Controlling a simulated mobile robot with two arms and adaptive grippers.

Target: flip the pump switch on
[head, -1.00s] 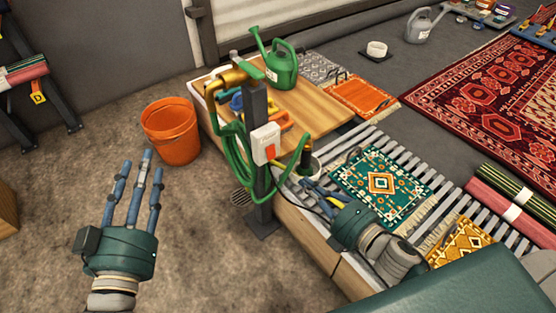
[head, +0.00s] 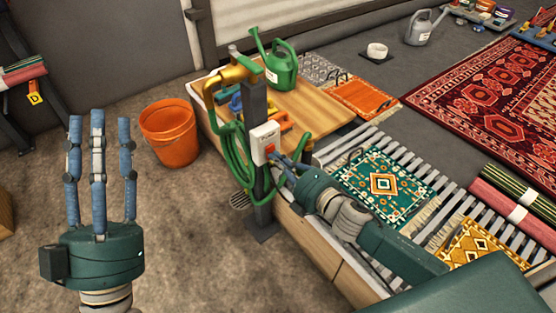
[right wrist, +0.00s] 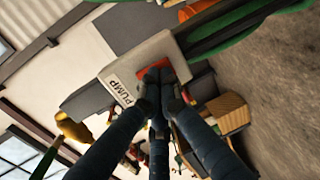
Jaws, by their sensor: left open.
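The pump switch is a white box (head: 264,137) on a dark post, with a red rocker (head: 270,149) low on its front. In the right wrist view the box (right wrist: 127,75) reads "PUMP", and part of the red rocker (right wrist: 187,71) shows beside my fingertips. My right gripper (head: 279,160) has its fingers drawn together, with the tips at the rocker; I cannot tell whether they press it. These fingers (right wrist: 160,78) converge in the right wrist view and hide part of the rocker. My left gripper (head: 99,122) is open and empty, fingers up, at the left.
A green hose (head: 233,157) hangs on the post (head: 262,195). An orange bucket (head: 171,133) stands on the floor to the left. Behind are a wooden board (head: 318,113) and a green watering can (head: 282,66). A small teal rug (head: 384,184) lies on slats at the right.

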